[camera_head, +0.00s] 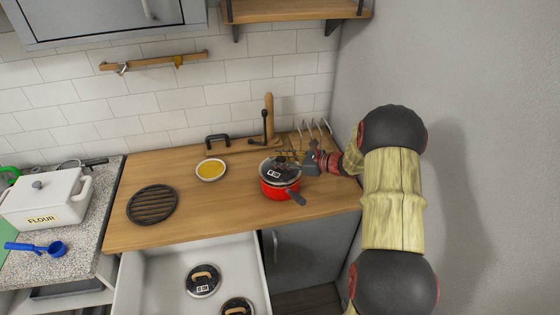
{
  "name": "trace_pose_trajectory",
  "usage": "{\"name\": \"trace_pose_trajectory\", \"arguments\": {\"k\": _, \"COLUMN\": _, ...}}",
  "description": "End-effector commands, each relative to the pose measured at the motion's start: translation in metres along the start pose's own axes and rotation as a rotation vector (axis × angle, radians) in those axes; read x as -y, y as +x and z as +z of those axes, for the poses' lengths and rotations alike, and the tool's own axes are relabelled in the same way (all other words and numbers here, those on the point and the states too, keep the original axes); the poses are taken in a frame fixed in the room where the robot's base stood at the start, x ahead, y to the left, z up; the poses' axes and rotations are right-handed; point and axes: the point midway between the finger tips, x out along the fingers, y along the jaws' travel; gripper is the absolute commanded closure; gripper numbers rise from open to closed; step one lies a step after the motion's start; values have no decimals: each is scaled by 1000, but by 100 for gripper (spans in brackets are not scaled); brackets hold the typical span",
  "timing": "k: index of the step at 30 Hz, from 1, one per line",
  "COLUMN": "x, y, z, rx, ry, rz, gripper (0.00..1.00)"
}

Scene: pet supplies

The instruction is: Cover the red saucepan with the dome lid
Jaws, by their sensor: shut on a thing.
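The red saucepan (281,190) stands upright on the wooden counter, its dark handle pointing to the lower right. A dark, see-through dome lid (274,166) with a white label is at the pan's mouth, covering most of it in this view. My gripper (300,163) reaches in from the right and is shut on the lid, near its top. The fingertips are small and partly lost against the dark lid. I cannot tell whether the lid's rim rests fully on the pan's rim or hovers just above it.
A wire rack (312,137) stands close behind my gripper, beside a wooden holder (269,112). A yellow-filled bowl (211,170) and a black round trivet (152,204) lie left. An open white drawer (160,270) below holds other lids (202,281). The grey wall is close right.

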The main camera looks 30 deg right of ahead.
Motion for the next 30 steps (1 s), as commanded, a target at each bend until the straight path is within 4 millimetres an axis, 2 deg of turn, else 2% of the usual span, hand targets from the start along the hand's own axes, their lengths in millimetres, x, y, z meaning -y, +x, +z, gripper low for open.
{"name": "trace_pose_trajectory", "arguments": {"k": 30, "x": 0, "y": 2, "z": -6, "rx": 1, "ry": -1, "rz": 0, "gripper": 100}}
